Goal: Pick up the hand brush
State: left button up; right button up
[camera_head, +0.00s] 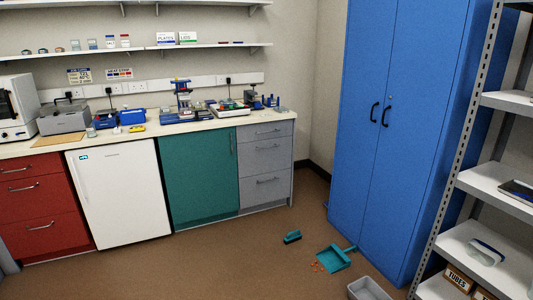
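The hand brush (292,237) lies on the brown floor in the middle right of the head view. It is small, with a teal body and a dark part along it. It lies left of a teal dustpan (333,259) and apart from it. Neither of my grippers shows in this view, so nothing is seen near the brush.
Small orange bits (317,266) lie beside the dustpan. A grey bin (369,289) stands at the bottom edge. A tall blue cabinet (400,130) and a metal shelf (490,180) stand on the right. The bench (150,135) lines the back wall. Floor left of the brush is clear.

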aim_at(291, 239)
jog(key=i+j+u, duration=0.1)
jog(key=i+u, duration=0.4)
jog(key=i, duration=1.3)
